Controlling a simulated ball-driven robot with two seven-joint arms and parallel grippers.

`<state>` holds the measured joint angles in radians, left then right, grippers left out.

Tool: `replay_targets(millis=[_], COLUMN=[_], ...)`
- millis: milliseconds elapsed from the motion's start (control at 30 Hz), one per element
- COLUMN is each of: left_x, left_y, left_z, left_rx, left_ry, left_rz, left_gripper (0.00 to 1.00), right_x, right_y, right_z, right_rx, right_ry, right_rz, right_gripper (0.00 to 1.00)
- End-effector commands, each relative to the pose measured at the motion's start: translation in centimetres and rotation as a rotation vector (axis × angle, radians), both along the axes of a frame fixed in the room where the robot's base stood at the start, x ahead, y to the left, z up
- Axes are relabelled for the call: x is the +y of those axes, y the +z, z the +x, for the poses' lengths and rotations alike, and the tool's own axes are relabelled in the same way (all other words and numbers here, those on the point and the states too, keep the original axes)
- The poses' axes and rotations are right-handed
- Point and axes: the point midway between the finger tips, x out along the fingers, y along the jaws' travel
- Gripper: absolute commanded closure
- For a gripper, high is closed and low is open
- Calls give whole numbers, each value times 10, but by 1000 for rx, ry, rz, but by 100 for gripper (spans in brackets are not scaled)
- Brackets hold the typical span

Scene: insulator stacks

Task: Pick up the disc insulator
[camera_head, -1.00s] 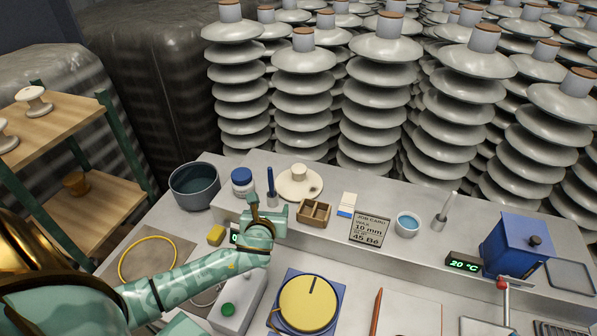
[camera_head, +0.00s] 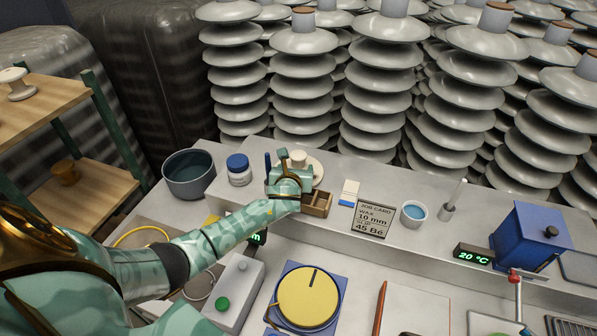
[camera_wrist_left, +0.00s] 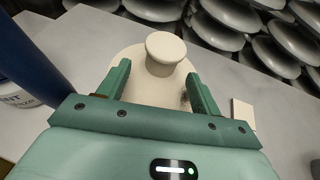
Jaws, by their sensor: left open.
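The disc insulator (camera_wrist_left: 150,88) is a cream disc with a round knob on top, standing on the raised shelf of the bench. In the head view the disc insulator (camera_head: 316,170) is partly hidden behind my left gripper (camera_head: 283,160). In the left wrist view my left gripper (camera_wrist_left: 160,90) is open, with its two fingers apart over the disc, one on each side of the knob. The knob appears between and slightly beyond the fingertips. I cannot tell whether the fingers touch the disc. My right gripper is not in view.
A blue-lidded jar (camera_head: 239,170) and a dark bowl (camera_head: 190,175) stand left of the gripper. Tall insulator stacks (camera_head: 303,90) rise behind the bench.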

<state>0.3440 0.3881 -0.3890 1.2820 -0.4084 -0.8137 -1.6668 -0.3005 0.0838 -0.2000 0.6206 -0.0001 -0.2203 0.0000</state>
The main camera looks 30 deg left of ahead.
Motion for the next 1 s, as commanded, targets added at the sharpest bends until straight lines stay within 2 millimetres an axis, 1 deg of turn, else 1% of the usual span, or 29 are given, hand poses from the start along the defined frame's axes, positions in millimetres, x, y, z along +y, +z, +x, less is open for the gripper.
replay_targets(millis=[33,167,267,433,467,500,567,600,667,700,1000], left_x=[3,10,12,12,12,12,12,12,12,12,12], left_y=[-5,-12,-13,-11,-11,-11,-11,-11,-12,-12,-9], left_z=[9,25,29,29,29,29,29,29,29,29,30], left_rx=[0,1,1,1,1,1,1,1,2,2,-1], left_ry=[1,1,-1,-1,-1,-1,-1,-1,-1,-1,-1], left_rz=[0,0,-1,-1,-1,-1,-1,-1,-1,-1,-1], left_gripper=[35,35,35,35,38,49,66,77,94,100,100], right_x=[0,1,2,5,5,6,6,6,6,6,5], right_y=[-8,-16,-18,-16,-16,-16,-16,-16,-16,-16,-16], right_z=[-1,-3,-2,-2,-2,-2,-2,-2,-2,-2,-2], right_rx=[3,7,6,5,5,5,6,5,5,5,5], right_ry=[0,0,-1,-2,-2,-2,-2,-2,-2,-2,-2], right_rz=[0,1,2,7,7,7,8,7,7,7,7], right_gripper=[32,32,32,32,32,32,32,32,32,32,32])
